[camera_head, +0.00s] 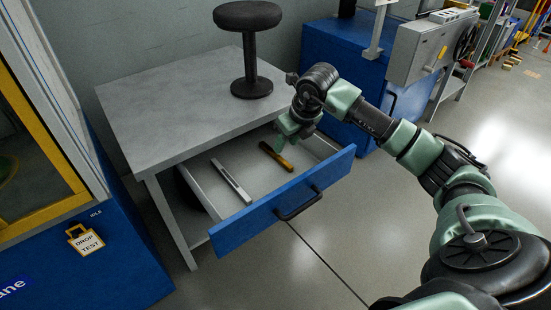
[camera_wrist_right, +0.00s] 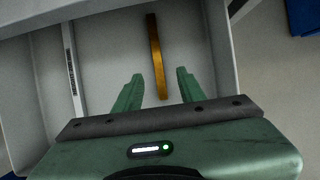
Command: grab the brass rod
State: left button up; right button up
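The brass rod (camera_head: 276,157) lies in the open blue-fronted drawer (camera_head: 262,216), to the right of a long silver bar (camera_head: 231,181). In the right wrist view the brass rod (camera_wrist_right: 157,58) runs away from the gripper, its near end in line with the gap between the fingers. My right gripper (camera_head: 286,142) is above the drawer, close to the rod; its fingers (camera_wrist_right: 156,88) are apart with nothing held. I cannot tell the exact height above the rod. My left gripper is not in view.
The drawer belongs to a grey-topped table (camera_head: 180,109) with a black stool (camera_head: 249,50) on it. The drawer's walls stand around the rod. A blue cabinet (camera_head: 350,55) is behind my right arm. A blue machine (camera_head: 90,260) is at left. Open floor lies in front.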

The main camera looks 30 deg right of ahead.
aim_at(279, 157)
jog(key=b+x, duration=0.2)
jog(key=x, duration=0.4)
jog(key=shift+w+a+b, duration=0.15)
jog(key=shift+b, duration=0.25)
jog(key=shift+w+f, duration=0.2)
jog(key=shift+f, duration=0.15)
jog(key=shift+r, duration=0.1)
grip_shut()
dwell(0.6)
